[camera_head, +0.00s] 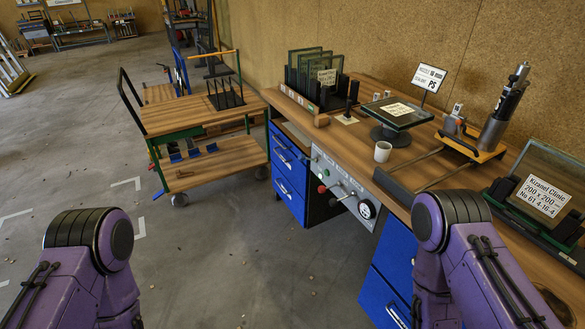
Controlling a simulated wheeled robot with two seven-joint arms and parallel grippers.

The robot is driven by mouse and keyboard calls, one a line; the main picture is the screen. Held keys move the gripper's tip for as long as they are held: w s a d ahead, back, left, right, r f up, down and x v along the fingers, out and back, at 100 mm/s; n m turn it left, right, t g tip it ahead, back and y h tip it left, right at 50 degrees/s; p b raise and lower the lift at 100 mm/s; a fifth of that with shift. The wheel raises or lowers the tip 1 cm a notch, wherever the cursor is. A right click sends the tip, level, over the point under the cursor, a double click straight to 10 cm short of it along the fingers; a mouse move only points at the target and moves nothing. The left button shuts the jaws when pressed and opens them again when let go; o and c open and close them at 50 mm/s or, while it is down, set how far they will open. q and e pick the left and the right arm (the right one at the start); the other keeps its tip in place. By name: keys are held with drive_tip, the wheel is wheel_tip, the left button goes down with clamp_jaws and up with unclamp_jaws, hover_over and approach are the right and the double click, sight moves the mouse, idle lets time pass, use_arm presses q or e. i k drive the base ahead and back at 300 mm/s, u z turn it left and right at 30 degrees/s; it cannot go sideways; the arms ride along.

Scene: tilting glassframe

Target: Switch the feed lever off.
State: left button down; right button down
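A grey control panel (330,166) is set in the front of the workbench, between the blue drawer units. It carries a red knob (322,189), a small light-coloured lever (341,199) sticking out from the panel, and a round dial (367,209). A black upright handle (352,94) stands on the bench top behind a small label plate (347,119). The labels are too small to read, so I cannot tell which one is the feed lever or its setting. Only purple links of my two arms show, at the lower left and lower right. Both grippers are out of view.
The floor in front is clear.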

sight(322, 189)
drive_tip(key=z, duration=0.3)
drive_tip(key=i, duration=0.85)
drive_tip(key=z, duration=0.6)
